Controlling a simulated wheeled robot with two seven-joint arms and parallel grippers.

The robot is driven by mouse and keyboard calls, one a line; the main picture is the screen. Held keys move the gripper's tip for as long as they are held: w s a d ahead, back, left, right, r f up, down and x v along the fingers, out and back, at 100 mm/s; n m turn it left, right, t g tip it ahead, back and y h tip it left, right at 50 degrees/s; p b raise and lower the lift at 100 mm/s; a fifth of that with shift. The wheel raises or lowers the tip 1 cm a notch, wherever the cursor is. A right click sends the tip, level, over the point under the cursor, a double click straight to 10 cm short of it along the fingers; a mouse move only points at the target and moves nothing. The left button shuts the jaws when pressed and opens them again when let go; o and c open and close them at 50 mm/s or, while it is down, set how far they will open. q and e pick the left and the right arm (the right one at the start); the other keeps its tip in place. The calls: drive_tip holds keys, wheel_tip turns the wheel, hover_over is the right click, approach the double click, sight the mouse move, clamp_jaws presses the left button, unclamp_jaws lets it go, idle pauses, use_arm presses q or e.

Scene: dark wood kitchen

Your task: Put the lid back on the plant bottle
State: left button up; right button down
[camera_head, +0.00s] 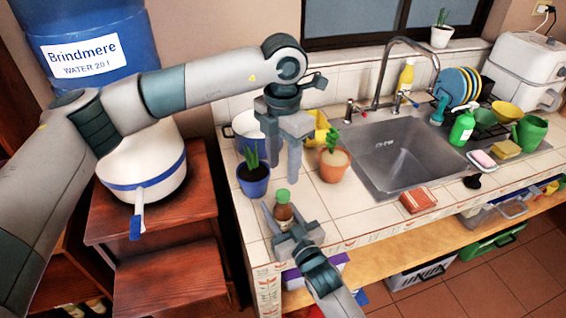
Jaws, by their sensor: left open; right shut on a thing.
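A small brown bottle (284,213) with a green top (282,196) is near the front left of the tiled counter. The green top sits at the bottle's mouth; I cannot tell whether it is fully seated. My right gripper (291,227) comes in from below and is shut on the brown bottle, hiding its lower part. My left gripper (284,172) points down above and behind the bottle, its fingers open, with nothing visible between them. It appears apart from the green top.
A blue pot with a plant (253,180) and a terracotta pot with a cactus (334,164) stand close on either side of my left gripper. A white pot (243,131) and yellow container (318,129) are behind. The sink (393,150) lies right; front tiles are mostly clear.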

sight(283, 193)
use_arm(q)
drive_tip(key=shift+f, duration=0.1)
drive_tip(key=shift+f, duration=3.9)
drive_tip(key=shift+c, duration=0.6)
clamp_jaws()
drive_tip(key=shift+o, duration=1.4)
unclamp_jaws()
wheel_tip(283, 193, up, 12)
